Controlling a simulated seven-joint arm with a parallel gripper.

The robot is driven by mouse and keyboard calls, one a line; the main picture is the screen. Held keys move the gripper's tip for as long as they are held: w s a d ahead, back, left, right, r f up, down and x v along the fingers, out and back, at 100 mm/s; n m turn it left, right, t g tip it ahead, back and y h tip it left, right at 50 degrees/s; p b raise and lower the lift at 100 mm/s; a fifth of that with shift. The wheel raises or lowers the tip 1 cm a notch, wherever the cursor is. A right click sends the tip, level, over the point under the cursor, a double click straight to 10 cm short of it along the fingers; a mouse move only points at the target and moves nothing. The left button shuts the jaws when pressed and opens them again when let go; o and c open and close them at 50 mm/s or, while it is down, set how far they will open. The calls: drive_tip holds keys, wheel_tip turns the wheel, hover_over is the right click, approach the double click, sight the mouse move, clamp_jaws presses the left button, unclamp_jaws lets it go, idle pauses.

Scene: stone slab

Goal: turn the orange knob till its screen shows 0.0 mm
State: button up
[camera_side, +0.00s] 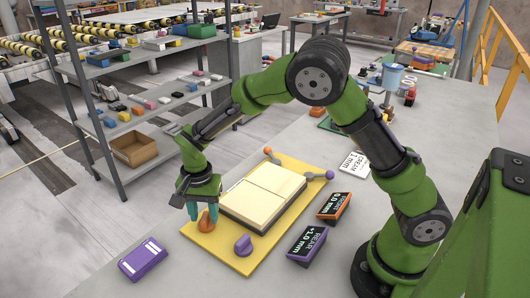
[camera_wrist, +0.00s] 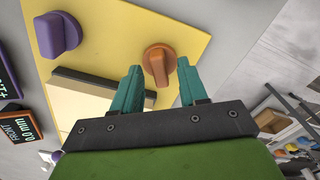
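The orange knob (camera_side: 207,220) stands on the front corner of the yellow board (camera_side: 202,239). It also shows in the wrist view (camera_wrist: 158,62), a round base with a raised grip bar. My gripper (camera_side: 203,211) points down over this knob. In the wrist view my gripper (camera_wrist: 160,65) is open, one teal finger on each side of the knob's grip, with gaps visible; I see no firm contact. The orange-framed screen (camera_side: 334,206) lies right of the board; in the wrist view the screen (camera_wrist: 16,126) reads FRONT 0.0 mm.
A purple knob (camera_side: 243,246) is on the same board, near a purple-framed screen (camera_side: 307,245) reading REAR +1.0 mm. A cream block (camera_side: 265,193) lies on the board. A purple box (camera_side: 142,260) lies at the slab's front left. A shelf rack (camera_side: 150,90) stands behind.

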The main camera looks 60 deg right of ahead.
sight(204, 216)
drive_tip(key=shift+r, duration=0.1)
wheel_tip(204, 216, up, 17)
idle(0.6)
drive_tip(key=s+d+r+n+t+y, duration=0.1)
drive_tip(key=s+d+n+t, duration=0.2)
drive_tip(key=s, duration=0.6)
drive_tip(key=s+d+r+n+t+y, duration=0.1)
drive_tip(key=s+d+n+t, duration=0.3)
drive_tip(key=s, duration=0.6)
drive_tip(key=shift+s+d+r+n, duration=0.2)
drive_tip(key=shift+d+r+n, duration=0.3)
drive_tip(key=shift+d+r, duration=0.35)
